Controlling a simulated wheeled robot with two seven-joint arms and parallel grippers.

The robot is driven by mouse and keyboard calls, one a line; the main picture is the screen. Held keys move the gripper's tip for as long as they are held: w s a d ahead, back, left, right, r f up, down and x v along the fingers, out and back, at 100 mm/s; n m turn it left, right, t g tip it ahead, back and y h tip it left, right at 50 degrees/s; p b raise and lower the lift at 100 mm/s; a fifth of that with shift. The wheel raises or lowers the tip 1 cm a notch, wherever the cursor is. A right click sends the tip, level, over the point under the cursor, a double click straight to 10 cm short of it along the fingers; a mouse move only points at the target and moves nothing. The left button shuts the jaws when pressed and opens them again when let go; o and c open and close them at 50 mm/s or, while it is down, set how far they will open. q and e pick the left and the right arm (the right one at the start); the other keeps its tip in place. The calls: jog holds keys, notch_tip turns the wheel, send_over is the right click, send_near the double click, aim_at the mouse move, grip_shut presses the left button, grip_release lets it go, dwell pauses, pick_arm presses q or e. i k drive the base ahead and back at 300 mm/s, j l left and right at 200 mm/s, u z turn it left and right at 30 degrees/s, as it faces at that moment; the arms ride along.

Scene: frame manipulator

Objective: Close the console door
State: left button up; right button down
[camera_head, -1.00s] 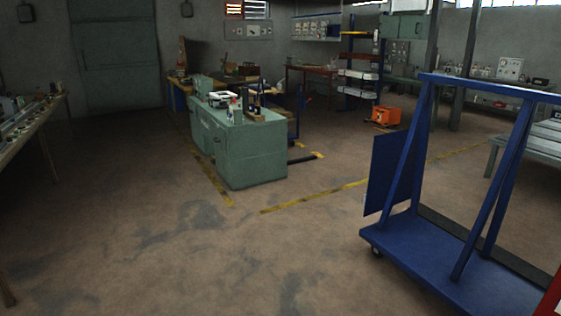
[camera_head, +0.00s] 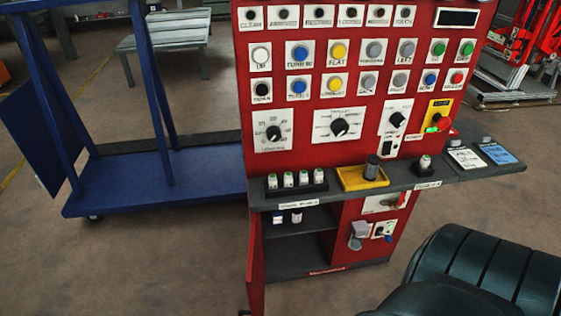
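The red console (camera_head: 290,105) stands in the middle of the head view, its upright panel covered with buttons and knobs. Below its grey ledge is an open compartment (camera_head: 300,245) with dark shelves and a few small items on the upper one. The console door (camera_head: 256,270) appears as a narrow red panel at the compartment's left side, seen nearly edge-on and standing open. Its lower end is cut off by the frame. Neither of my grippers is in view.
A blue cart (camera_head: 150,185) stands just left of the console. Open floor lies at lower left. A red metal frame (camera_head: 525,45) stands at the far right.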

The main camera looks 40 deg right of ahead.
aim_at(252, 280)
jog(key=i+j+z, duration=0.15)
jog(key=z, duration=0.25)
jog(key=i+j+z, duration=0.1)
jog(key=z, duration=0.3)
jog(key=j+z, duration=0.35)
jog(key=i+j+z, duration=0.1)
jog(key=j+z, duration=0.15)
jog(key=z, duration=0.15)
jog(key=j+z, duration=0.25)
jog(key=i+j+z, duration=0.1)
jog(key=j+z, duration=0.2)
jog(key=j, duration=0.2)
